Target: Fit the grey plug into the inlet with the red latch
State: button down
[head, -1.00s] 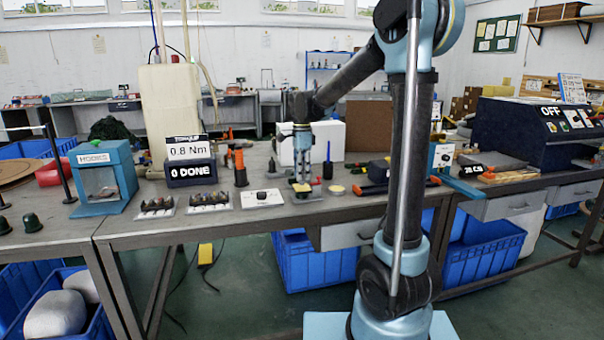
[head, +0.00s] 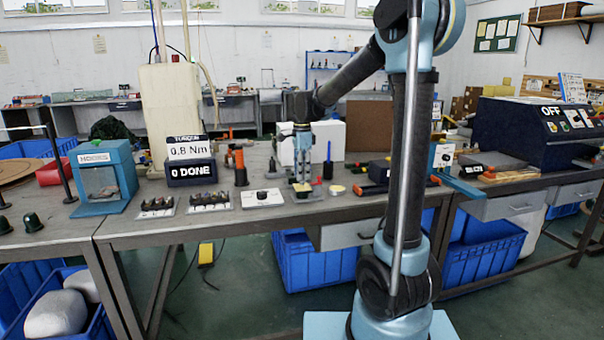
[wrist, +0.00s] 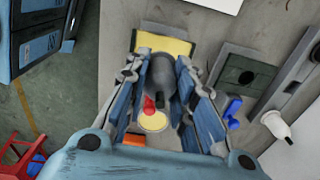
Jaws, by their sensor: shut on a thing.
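My gripper (head: 302,180) points down low over the bench, left of the dark upright rod. In the wrist view its two blue fingers (wrist: 172,98) are closed around the sides of a dark grey rounded piece, which looks like the grey plug (wrist: 160,72). A small red part (wrist: 149,105), perhaps the red latch, shows just below the plug, above a pale yellow disc (wrist: 153,122). The inlet itself is hidden under the plug and fingers. I cannot tell whether the plug touches it or how far it is in.
A dark square plate with a round hole (wrist: 243,74), a blue piece (wrist: 233,108) and a white nozzle-like piece (wrist: 277,124) lie right of the gripper. Trays of small parts (head: 208,201) and a white card (head: 263,198) lie left. A white box (head: 327,139) stands behind.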

jog(key=shift+f, duration=1.4)
jog(key=c, duration=1.3)
grip_release()
notch_tip(320, 180, up, 12)
jog(key=shift+f, duration=0.1)
